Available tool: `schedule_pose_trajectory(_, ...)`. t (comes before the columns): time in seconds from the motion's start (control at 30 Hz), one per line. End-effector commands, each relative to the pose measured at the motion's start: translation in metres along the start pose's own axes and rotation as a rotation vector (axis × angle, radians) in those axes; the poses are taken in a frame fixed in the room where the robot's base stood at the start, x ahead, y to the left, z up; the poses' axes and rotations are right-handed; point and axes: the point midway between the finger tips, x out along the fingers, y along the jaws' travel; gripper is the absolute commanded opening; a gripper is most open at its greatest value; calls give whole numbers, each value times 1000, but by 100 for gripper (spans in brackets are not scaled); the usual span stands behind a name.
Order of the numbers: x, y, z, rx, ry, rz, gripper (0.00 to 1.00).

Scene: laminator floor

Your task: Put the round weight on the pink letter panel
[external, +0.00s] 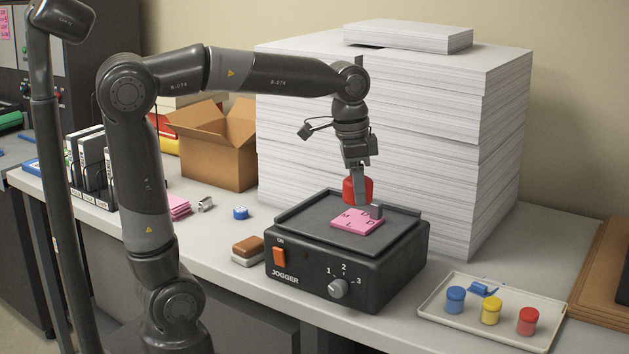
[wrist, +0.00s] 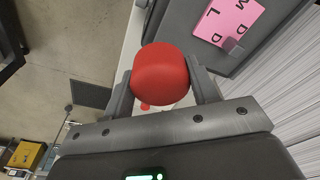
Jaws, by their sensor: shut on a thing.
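My gripper (external: 358,185) is shut on the round weight (external: 351,190), a red, rounded cylinder. The wrist view shows the weight (wrist: 160,72) between both fingers. In the external view it appears above the black jogger's tray, beside the back of the pink letter panel (external: 352,223); its exact height is hard to tell. The panel lies flat on the tray, with letters such as M, L and D showing. In the wrist view the panel (wrist: 221,18) is at the upper right, apart from the weight. A small grey block (external: 376,211) sits at the panel's edge.
The jogger (external: 340,262) has a raised tray rim. A tall paper stack (external: 400,130) stands close behind it. A tray (external: 440,315) with blue, yellow and red pots is at right. An eraser-like block (external: 247,250) and a blue roll (external: 240,213) lie left.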

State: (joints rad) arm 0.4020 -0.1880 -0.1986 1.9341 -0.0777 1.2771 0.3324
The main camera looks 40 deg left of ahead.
Motion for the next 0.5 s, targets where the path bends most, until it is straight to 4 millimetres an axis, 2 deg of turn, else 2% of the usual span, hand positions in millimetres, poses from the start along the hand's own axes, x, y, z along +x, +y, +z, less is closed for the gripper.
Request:
schedule_pose_trajectory(0.1,17,-28,2,-6,-3,1,20)
schedule_pose_trajectory(0.3,43,-72,5,-5,-2,1,20)
schedule_pose_trajectory(0.5,56,-96,6,-3,-1,0,20)
